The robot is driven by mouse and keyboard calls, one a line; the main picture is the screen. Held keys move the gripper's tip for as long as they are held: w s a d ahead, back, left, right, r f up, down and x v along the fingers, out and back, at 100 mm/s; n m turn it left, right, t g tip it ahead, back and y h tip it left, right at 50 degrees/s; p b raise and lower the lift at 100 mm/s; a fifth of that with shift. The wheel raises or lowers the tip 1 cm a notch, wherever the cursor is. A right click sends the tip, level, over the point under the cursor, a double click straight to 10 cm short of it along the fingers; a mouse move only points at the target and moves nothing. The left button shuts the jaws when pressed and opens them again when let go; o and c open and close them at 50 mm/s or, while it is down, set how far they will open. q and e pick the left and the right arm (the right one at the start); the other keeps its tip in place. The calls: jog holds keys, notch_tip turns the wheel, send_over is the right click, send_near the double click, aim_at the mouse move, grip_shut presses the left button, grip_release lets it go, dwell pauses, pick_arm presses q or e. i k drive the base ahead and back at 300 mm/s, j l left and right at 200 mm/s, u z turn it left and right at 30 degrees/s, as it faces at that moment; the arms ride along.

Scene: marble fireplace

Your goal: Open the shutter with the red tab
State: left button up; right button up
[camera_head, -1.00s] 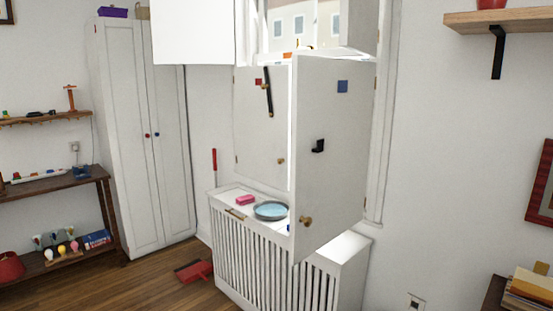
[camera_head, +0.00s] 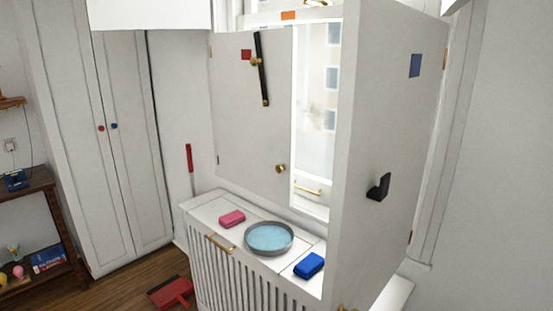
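The shutter with the red tab (camera_head: 230,120) is the white left panel over the lower window, and it covers the left part of the opening. Its red tab (camera_head: 246,55) is near the top. A black bar (camera_head: 262,75) hangs almost upright on it beside the tab. A brass knob (camera_head: 281,168) sits near its lower right edge. The shutter with the blue tab (camera_head: 390,120) stands swung out towards me on the right, with the blue tab (camera_head: 415,65) and a black hook (camera_head: 379,187) on its face. Neither of my grippers is in view.
A slatted white radiator cover (camera_head: 250,285) stands below, bearing a pink block (camera_head: 232,218), a round blue dish (camera_head: 269,238) and a blue block (camera_head: 309,265). A white panel (camera_head: 150,12) juts out at upper left. A red dustpan (camera_head: 171,292) lies on the floor.

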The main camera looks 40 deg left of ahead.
aim_at(256, 142)
jog(key=i+j, duration=0.25)
jog(key=j, duration=0.15)
jog(key=i+j, duration=0.2)
jog(key=j, duration=0.15)
jog(key=i+j+z, duration=0.1)
jog(key=i+j, duration=0.15)
jog(key=j, duration=0.15)
